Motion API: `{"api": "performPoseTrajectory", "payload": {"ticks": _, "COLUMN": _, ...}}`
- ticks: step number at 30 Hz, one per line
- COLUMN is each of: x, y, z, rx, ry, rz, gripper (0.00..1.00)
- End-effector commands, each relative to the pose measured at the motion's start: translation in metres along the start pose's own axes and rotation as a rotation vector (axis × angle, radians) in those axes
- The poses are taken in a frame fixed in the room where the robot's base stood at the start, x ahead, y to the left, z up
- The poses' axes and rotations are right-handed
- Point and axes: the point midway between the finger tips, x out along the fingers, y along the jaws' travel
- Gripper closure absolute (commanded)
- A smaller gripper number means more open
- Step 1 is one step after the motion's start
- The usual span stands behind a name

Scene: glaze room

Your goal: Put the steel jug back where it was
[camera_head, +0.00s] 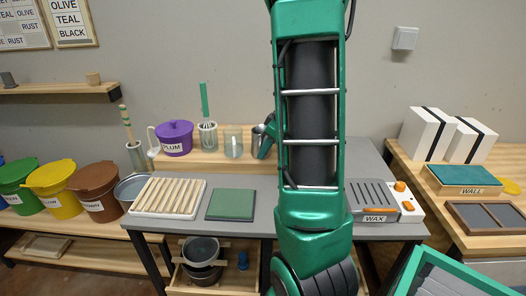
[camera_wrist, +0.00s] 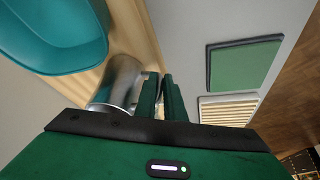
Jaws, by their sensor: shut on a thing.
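The steel jug (camera_head: 257,138) is at the right end of the visible part of the wooden riser (camera_head: 205,162), just right of a clear glass jar. My arm hides part of it. In the wrist view the shiny jug (camera_wrist: 120,82) lies against the left side of my gripper fingers (camera_wrist: 161,96). My gripper (camera_head: 267,143) is shut on the jug at its side; the exact grip is partly hidden. The jug looks about upright in the head view. I cannot tell whether its base touches the riser.
The glass jar (camera_head: 233,141), whisk pot (camera_head: 207,134) and purple PLUM tub (camera_head: 175,138) stand left of the jug. A teal bowl (camera_wrist: 55,35) is close to it in the wrist view. A green mat (camera_head: 231,204), slatted rack (camera_head: 169,197) and WAX unit (camera_head: 376,199) occupy the grey table.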

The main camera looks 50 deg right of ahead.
Motion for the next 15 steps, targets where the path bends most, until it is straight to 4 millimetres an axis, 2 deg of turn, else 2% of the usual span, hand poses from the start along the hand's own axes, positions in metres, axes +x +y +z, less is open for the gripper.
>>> {"api": "performPoseTrajectory", "payload": {"ticks": 6, "x": 0.0013, "y": 0.0001, "z": 0.0003, "rx": 0.000, "ry": 0.000, "rz": 0.001, "gripper": 1.00}}
{"api": "performPoseTrajectory", "payload": {"ticks": 7, "x": 0.0015, "y": -0.0001, "z": 0.0004, "rx": 0.000, "ry": 0.000, "rz": 0.000, "gripper": 0.86}}
{"api": "performPoseTrajectory", "payload": {"ticks": 9, "x": 0.0013, "y": -0.0001, "z": 0.0004, "rx": 0.000, "ry": 0.000, "rz": 0.000, "gripper": 0.72}}
{"api": "performPoseTrajectory", "payload": {"ticks": 15, "x": 0.0012, "y": -0.0002, "z": 0.0003, "rx": 0.000, "ry": 0.000, "rz": 0.000, "gripper": 0.72}}
